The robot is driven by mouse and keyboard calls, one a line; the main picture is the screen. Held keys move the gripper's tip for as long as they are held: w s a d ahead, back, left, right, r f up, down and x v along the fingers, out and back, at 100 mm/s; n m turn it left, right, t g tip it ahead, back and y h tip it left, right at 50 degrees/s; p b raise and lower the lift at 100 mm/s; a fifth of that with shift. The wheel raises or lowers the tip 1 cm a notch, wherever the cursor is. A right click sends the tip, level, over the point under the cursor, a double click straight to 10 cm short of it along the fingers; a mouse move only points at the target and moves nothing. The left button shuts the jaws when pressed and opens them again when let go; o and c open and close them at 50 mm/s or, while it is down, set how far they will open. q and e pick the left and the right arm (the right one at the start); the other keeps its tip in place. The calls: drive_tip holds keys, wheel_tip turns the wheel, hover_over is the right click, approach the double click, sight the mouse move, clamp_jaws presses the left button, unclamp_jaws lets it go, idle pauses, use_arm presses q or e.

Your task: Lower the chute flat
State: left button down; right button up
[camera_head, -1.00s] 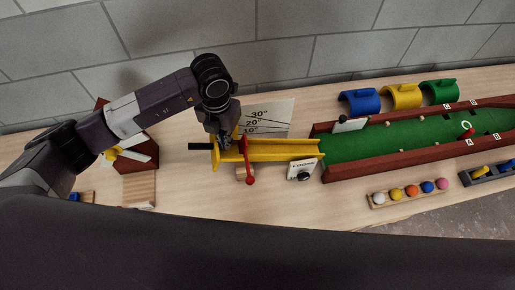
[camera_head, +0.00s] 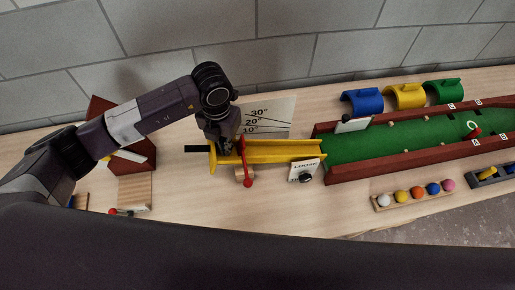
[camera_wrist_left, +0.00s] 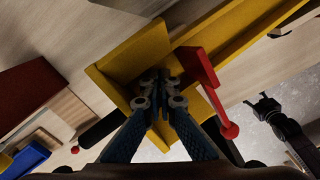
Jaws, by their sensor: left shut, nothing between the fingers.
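The yellow chute (camera_head: 285,151) lies at mid-table, its right end at the green lane. It looks nearly level; any small slope is hard to judge. A black handle (camera_head: 197,149) sticks out of its left end. A red lever with a ball end (camera_head: 248,183) crosses its side. My left gripper (camera_head: 222,146) points down at the chute's left part, its fingertips partly hidden. In the left wrist view the shut, empty fingers (camera_wrist_left: 158,84) are over the trough of the chute (camera_wrist_left: 245,32), beside the red lever (camera_wrist_left: 205,75). Contact cannot be told.
An angle board (camera_head: 275,112) marked in degrees stands behind the chute. A white card (camera_head: 304,165) with a black knob is at its front right. A green lane (camera_head: 380,145) with red-brown walls, coloured arches (camera_head: 404,97) and a ball rack (camera_head: 415,197) lie right. A red-brown block (camera_head: 135,160) stands left.

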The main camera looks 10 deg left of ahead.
use_arm(q)
drive_tip(key=shift+f+b, duration=1.3)
drive_tip(key=shift+f, duration=0.35)
wheel_tip(320, 180, up, 12)
drive_tip(key=p, duration=0.8)
drive_tip(key=shift+s, duration=0.1)
